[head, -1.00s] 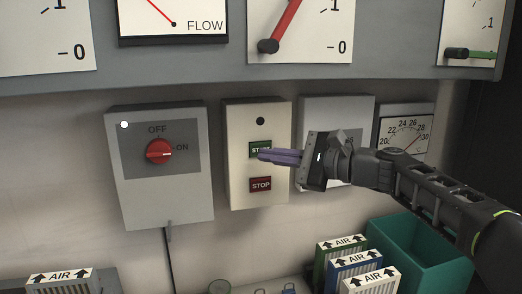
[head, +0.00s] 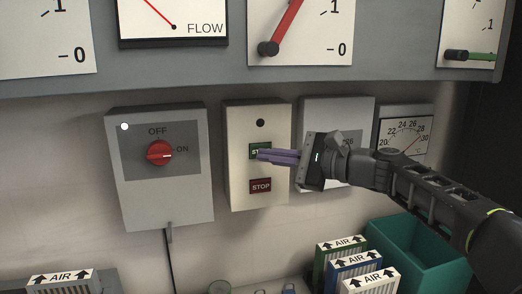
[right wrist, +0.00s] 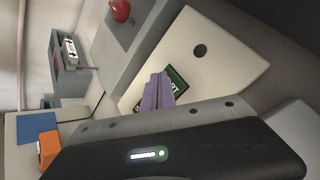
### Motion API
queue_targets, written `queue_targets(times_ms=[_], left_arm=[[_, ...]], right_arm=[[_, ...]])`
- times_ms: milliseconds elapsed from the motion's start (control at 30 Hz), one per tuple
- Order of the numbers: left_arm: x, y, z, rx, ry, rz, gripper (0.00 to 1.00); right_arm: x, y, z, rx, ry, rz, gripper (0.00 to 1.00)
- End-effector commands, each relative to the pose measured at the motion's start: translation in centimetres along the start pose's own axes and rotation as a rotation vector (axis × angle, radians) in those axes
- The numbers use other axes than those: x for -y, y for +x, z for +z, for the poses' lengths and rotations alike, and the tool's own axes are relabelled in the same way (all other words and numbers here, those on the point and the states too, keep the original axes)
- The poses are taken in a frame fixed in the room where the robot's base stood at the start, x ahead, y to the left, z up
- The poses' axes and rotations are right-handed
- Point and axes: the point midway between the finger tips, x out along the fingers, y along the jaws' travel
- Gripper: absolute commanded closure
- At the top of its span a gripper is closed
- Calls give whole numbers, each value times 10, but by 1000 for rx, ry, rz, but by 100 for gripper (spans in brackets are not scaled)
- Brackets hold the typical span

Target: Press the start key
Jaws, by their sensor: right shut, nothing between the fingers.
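The green start key (head: 254,151) is on a pale control box (head: 238,188) on the wall, above the red stop key (head: 260,186). My right gripper (head: 262,155) is shut and empty, its purple fingers pointing left with their tips in front of the start key's lower right part. In the right wrist view, the fingers (right wrist: 158,92) overlap the green key (right wrist: 177,80) and hide part of its label. I cannot tell whether the tips touch the key. My left gripper is not in view.
A grey switch box with a red OFF/ON knob (head: 160,153) hangs to the left. A grey box (head: 357,112) and a dial gauge (head: 408,128) are behind my right arm. Several AIR filters (head: 341,244) and a teal bin (head: 436,262) stand below.

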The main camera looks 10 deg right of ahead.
Motion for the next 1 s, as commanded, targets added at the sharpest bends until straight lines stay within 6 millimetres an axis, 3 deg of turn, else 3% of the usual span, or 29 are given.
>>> queue_targets(times_ms=[1000], left_arm=[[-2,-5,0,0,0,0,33]], right_arm=[[4,5,-4,0,0,-1,100]])
